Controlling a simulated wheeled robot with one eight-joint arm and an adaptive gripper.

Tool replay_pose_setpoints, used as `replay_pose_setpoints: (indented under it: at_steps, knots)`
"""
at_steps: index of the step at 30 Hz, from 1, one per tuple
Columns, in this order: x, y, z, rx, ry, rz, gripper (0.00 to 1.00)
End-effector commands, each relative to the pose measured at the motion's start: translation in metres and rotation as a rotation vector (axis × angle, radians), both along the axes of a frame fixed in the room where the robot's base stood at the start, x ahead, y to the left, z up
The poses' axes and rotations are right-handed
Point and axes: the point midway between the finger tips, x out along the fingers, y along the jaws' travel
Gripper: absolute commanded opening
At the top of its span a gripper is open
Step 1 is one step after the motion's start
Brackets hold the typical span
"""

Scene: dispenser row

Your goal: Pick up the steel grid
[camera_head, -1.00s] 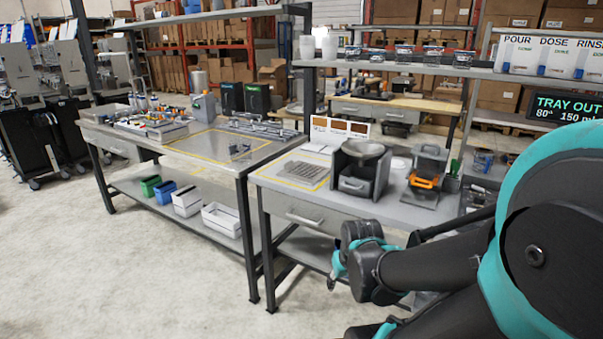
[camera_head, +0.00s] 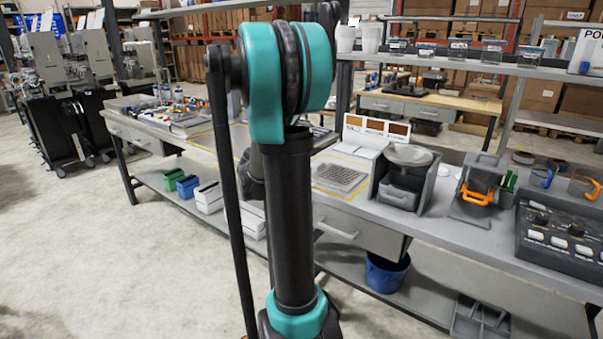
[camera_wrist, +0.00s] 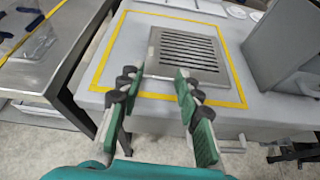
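The steel grid (camera_head: 340,177) lies flat on the grey bench top inside a yellow taped outline, left of a dark grey box-shaped unit. In the wrist view the grid (camera_wrist: 189,52) is a slotted metal plate beyond the fingertips. My gripper (camera_wrist: 156,75) is open and empty, with green-padded fingers spread apart. Its fingertips appear just short of the grid's near edge in the picture; their height above the bench is hard to tell. In the head view my arm hides the gripper.
The dark grey unit (camera_head: 402,180) with a round top stands close right of the grid; it also shows in the wrist view (camera_wrist: 287,48). A white panel (camera_head: 374,134) stands behind. A shelf (camera_head: 440,59) runs above the bench. The taped area around the grid is clear.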

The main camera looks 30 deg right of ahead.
Motion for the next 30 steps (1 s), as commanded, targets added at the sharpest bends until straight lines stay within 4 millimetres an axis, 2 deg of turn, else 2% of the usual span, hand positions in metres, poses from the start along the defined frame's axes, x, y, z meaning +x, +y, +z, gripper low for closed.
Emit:
replay_pose_setpoints:
  at_steps: [5,21,30]
  knots:
    - [0.008,-0.015,0.001,-0.045,0.045,0.017,0.34]
    - [0.042,-0.100,-0.037,-0.041,0.043,0.015,0.34]
    - [0.049,-0.114,-0.043,-0.041,0.042,0.016,0.34]
